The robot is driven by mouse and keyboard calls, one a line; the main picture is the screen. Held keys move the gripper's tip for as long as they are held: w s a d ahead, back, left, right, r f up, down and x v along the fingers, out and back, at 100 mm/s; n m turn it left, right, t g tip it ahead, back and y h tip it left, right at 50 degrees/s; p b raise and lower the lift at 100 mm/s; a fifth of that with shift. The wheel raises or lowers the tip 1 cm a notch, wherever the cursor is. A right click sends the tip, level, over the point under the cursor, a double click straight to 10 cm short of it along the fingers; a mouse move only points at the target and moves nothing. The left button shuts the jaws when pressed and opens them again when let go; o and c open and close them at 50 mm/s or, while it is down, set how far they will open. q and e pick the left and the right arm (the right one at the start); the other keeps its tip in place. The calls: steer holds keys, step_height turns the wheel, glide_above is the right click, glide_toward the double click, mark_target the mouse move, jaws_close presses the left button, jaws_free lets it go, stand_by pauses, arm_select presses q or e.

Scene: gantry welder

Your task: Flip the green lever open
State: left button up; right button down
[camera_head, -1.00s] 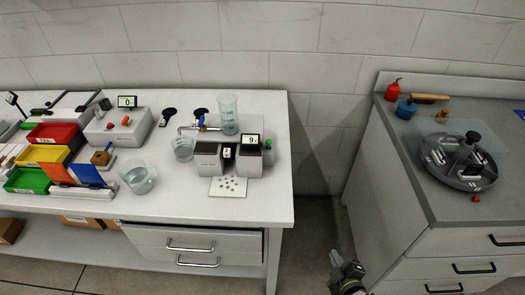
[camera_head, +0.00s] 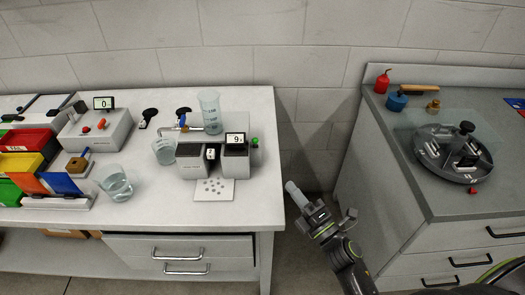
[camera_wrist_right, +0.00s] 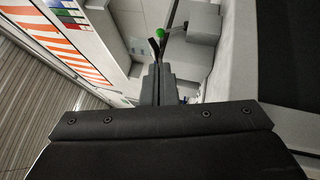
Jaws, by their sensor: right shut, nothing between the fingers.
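The green lever shows as a small green knob (camera_head: 255,141) at the right side of a grey box with a display (camera_head: 236,148), near the right end of the white bench. In the right wrist view the green knob (camera_wrist_right: 160,33) is a ball just beyond my fingertips, with a dark stem beside it. My right gripper (camera_head: 291,187) is shut and empty, just off the bench's right edge, below and to the right of the knob. Its shut fingers (camera_wrist_right: 157,70) point toward the knob, apart from it as far as I can tell. My left gripper is out of view.
The white bench (camera_head: 150,215) also holds a tall beaker (camera_head: 210,113), a smaller beaker (camera_head: 164,151), a perforated white plate (camera_head: 214,191) and coloured bins at left. A grey cabinet (camera_head: 430,215) with a round fixture (camera_head: 440,165) stands at right. A gap separates them.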

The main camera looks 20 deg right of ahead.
mark_target(255, 143)
steer(key=p+x, duration=0.3)
steer(key=x, duration=1.1)
